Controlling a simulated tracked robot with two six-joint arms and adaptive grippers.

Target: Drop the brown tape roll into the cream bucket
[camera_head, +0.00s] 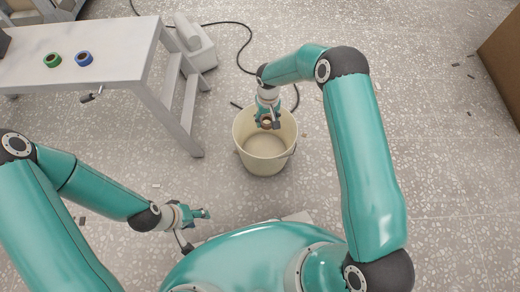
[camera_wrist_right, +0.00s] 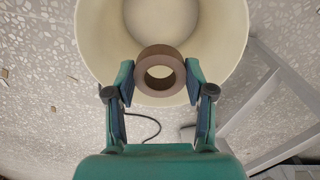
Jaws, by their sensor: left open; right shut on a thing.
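The brown tape roll (camera_wrist_right: 160,71) is between the fingers of my right gripper (camera_wrist_right: 159,85), which is shut on it. In the head view the right gripper (camera_head: 267,121) is over the back part of the cream bucket (camera_head: 263,164), and only a little of the roll shows there. In the right wrist view the bucket (camera_wrist_right: 98,30) opens beyond the roll, and the inside that shows looks empty. The bucket stands upright on the floor. My left gripper (camera_head: 202,226) is open and empty, low at the left, away from the bucket.
A light grey table (camera_head: 110,50) at the upper left carries a green roll (camera_head: 52,60) and a blue roll (camera_head: 84,58). A white device (camera_head: 195,45) with a black cable stands behind the bucket. A brown box (camera_head: 503,65) is at the far right. Speckled floor right of the bucket is mostly clear.

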